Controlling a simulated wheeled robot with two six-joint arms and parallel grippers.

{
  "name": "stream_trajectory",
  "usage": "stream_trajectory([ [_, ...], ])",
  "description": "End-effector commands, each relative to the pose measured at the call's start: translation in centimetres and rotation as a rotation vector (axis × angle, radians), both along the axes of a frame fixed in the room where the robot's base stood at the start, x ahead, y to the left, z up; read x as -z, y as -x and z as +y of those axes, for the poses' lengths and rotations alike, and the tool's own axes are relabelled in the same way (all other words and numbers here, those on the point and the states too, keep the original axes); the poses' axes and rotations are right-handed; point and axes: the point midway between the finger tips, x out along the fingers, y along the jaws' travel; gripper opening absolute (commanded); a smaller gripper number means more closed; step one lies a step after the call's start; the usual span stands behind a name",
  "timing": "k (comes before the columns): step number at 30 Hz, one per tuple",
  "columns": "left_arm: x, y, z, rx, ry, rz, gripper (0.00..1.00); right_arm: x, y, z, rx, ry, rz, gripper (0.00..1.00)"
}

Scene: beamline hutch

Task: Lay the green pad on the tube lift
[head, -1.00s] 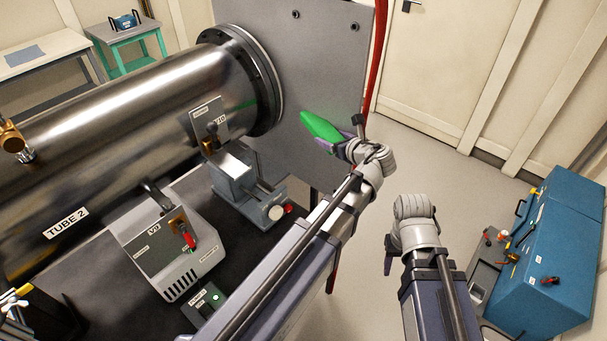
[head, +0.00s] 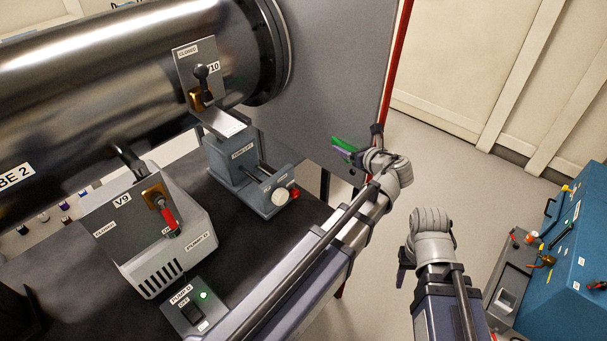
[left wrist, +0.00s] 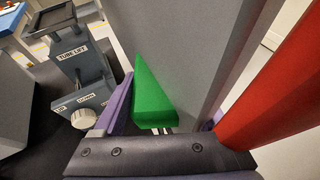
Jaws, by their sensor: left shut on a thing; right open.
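The green pad (head: 345,145) is held by my left gripper (head: 352,152), up in the air to the right of the tube lift, apart from it. In the left wrist view the green pad (left wrist: 152,98) sits between the purple fingers. The tube lift (head: 232,163) is a grey unit with a pale round knob on its front, standing on the black bench under the tube's end. My right gripper (head: 404,262) is open and empty, low beside the bench.
The steel tube (head: 110,65) lies above the tube lift, with the V10 valve plate (head: 198,75) close over it. A grey wall panel (head: 335,75) and a red pipe (head: 396,65) stand behind my left gripper. The V9 pump box (head: 165,240) stands left of the lift.

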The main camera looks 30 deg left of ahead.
Motion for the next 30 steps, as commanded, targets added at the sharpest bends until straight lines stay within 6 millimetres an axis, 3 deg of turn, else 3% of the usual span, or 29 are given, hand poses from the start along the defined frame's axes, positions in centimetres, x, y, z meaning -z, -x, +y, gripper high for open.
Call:
stream_trajectory([
  [1,3.2,0.0,0.0,0.0,-0.002,-0.001,0.0,3.2,0.0,0.0,0.0,0.0,0.0,0.5],
  [6,8.1,0.0,0.0,0.0,-0.002,-0.001,0.0,8.2,0.0,0.0,-0.002,0.0,0.0,0.5],
  [12,12.1,0.0,0.0,0.0,-0.002,-0.001,0.0,12.1,0.0,0.0,-0.003,0.001,0.0,0.5],
  [16,13.3,0.0,0.0,0.0,-0.002,-0.001,0.0,13.4,0.0,0.0,-0.003,0.001,0.0,0.5],
  [19,13.3,0.1,0.1,-0.003,-0.002,0.0,0.0,13.4,0.0,0.0,-0.003,0.001,0.0,0.5],
  [22,11.9,0.8,0.7,-0.024,-0.001,0.001,0.0,12.0,0.0,0.0,-0.003,0.001,0.0,0.5],
  [30,4.1,5.8,4.4,-0.193,0.002,0.006,0.0,4.0,0.0,0.0,-0.002,0.001,0.0,0.5],
])
